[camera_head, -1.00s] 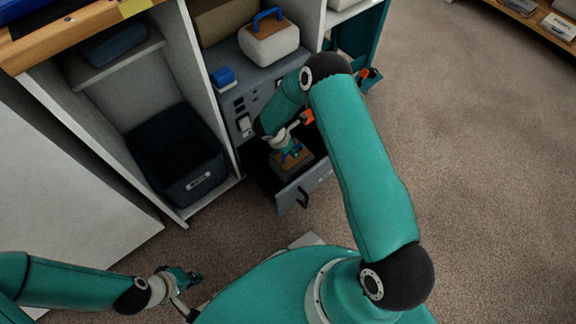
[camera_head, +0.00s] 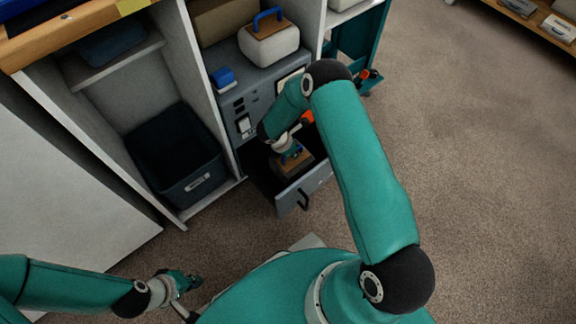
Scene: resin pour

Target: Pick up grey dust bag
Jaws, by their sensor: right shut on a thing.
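The grey dust bag (camera_head: 291,166), with a brown top plate and a small blue part, sits in the open grey drawer (camera_head: 290,201) of the cabinet. My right gripper (camera_head: 292,154) reaches down into the drawer from above and is shut on the top of the bag. Its fingers partly cover the blue part, and the bag's lower body is in the drawer's shadow. My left gripper (camera_head: 190,281) is low at the left, over the floor and away from the drawer. It is too small to tell whether it is open or shut.
A white bag-like object with a brown top and blue handle (camera_head: 268,42) stands on the grey cabinet, beside a small blue block (camera_head: 223,77). A dark bin (camera_head: 190,188) stands in the left compartment. A white divider (camera_head: 206,100) separates them. Carpet is clear at right.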

